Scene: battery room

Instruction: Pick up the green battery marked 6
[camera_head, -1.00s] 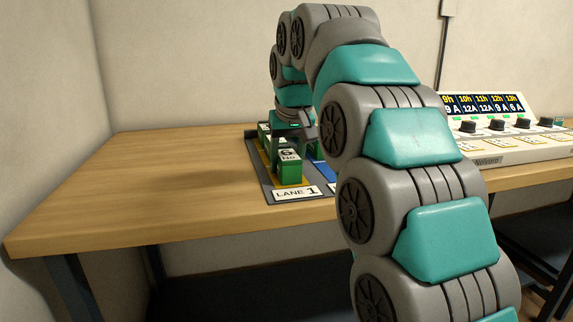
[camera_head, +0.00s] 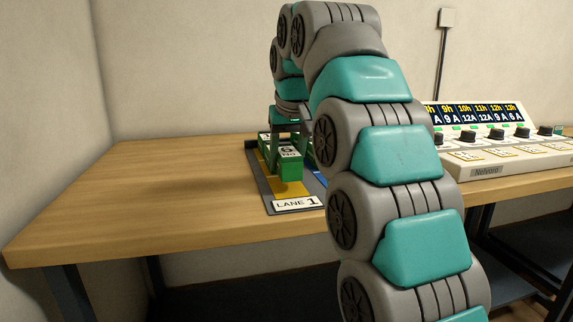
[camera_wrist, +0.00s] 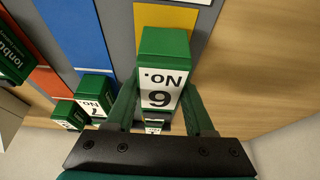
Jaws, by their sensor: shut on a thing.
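The green battery marked 6 (camera_head: 289,162) has a white label on top reading "No. 6". My gripper (camera_head: 289,128) is shut on it from above. In the head view, the battery appears raised a little over the yellow strip of lane 1. In the wrist view, the battery (camera_wrist: 163,52) sits between the two green fingers of my gripper (camera_wrist: 160,103), with its label facing the camera. My arm hides much of the right side of the tray in the head view.
The lane tray (camera_head: 262,186) bears a "LANE 1" sign (camera_head: 297,204). A green battery marked 7 (camera_wrist: 96,88) stands in the blue lane beside, with other batteries around. A control console (camera_head: 490,150) is at right. The wooden table (camera_head: 150,190) is clear at left.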

